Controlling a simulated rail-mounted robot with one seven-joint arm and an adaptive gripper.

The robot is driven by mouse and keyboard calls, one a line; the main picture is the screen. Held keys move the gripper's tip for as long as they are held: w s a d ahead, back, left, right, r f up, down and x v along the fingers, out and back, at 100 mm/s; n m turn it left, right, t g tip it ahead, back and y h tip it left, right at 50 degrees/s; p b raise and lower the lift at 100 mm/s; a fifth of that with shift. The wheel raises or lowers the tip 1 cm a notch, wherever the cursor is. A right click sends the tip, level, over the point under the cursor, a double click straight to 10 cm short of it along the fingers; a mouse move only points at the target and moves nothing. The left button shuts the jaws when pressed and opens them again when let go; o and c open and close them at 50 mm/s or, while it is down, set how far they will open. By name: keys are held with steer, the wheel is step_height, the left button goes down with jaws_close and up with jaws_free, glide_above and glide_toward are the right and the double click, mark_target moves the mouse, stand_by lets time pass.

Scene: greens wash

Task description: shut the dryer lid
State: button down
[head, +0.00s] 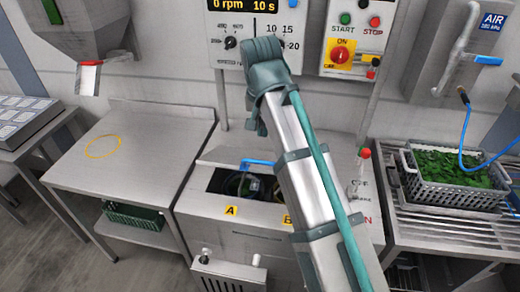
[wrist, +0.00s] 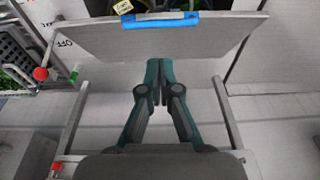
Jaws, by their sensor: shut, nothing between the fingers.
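The dryer (head: 215,205) stands in the middle of the head view, with yellow tags A and B on its front edge. Its grey lid (head: 226,150) is raised, with a blue handle (head: 258,162) on its free edge, and the dark opening shows below. In the wrist view the lid (wrist: 110,40) stands tilted ahead of my gripper (wrist: 160,70), the blue handle (wrist: 160,20) along its top edge. My gripper is shut and empty, on the back side of the lid; whether the fingertips touch it I cannot tell. My arm hides the right part of the dryer in the head view.
A control panel (head: 230,52) and a start/stop box (head: 350,40) are on the wall behind. A basket of greens (head: 455,195) stands on the right rack. The left table (head: 130,150) is bare except for a yellow ring mark. A red button (head: 365,153) rises at the dryer's right.

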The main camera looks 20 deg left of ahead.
mark_target(265, 164)
steer(key=f+p, duration=0.1)
steer(key=f, duration=0.3)
steer(key=f+p, duration=0.1)
steer(key=f, duration=0.3)
steer(key=w+f+p, duration=0.1)
steer(key=f, duration=0.3)
steer(key=shift+w+d, duration=0.1)
steer(key=shift+f, duration=0.9)
